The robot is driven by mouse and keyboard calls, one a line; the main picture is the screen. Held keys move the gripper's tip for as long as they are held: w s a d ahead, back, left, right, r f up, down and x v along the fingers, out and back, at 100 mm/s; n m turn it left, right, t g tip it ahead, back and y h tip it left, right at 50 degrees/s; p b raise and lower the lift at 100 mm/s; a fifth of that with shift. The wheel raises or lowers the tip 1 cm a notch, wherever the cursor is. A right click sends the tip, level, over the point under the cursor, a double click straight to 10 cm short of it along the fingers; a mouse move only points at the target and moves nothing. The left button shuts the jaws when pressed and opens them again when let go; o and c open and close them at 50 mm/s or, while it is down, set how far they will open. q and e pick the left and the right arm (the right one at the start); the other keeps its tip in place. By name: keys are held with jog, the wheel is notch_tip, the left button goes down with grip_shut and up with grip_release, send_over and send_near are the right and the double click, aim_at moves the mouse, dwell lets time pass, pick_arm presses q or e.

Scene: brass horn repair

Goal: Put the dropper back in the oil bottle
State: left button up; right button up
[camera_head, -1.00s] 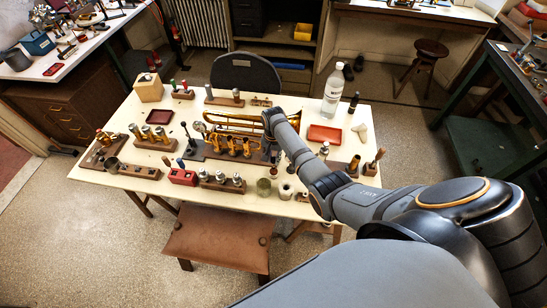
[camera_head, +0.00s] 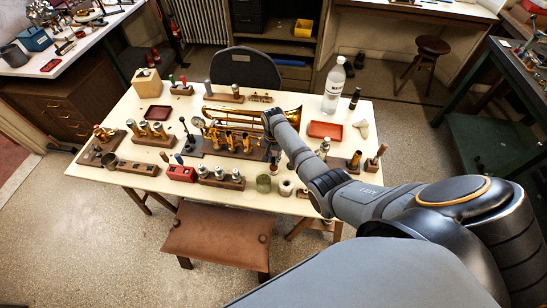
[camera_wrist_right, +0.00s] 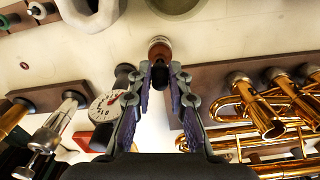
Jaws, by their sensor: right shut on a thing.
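In the right wrist view, my right gripper (camera_wrist_right: 161,78) has its fingertips closed around a small dark piece, which looks like the black bulb of the dropper (camera_wrist_right: 160,72). Just beyond the fingertips is a small amber-brown bottle (camera_wrist_right: 160,48) with a pale band, which looks like the oil bottle. The dropper appears lined up with the bottle. I cannot tell how far its tip is inside, because the fingers and bulb hide it. In the head view my right forearm covers most of the gripper near the front middle of the table. My left gripper is not in view.
A brass trumpet (camera_head: 285,114) lies behind the gripper. A greenish jar (camera_head: 263,184) and a pale grey cup (camera_head: 286,187) stand at the table's front edge. A red tray (camera_head: 325,130) and a clear bottle (camera_head: 333,88) are at the back right. A dial gauge (camera_wrist_right: 105,105) is near the fingers.

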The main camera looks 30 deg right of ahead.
jog(key=shift+f+b, duration=0.6)
jog(key=shift+f, duration=0.35)
jog(key=o, duration=0.9)
jog(key=shift+c, duration=0.2)
jog(key=shift+r, duration=0.1)
notch_tip(320, 180, up, 12)
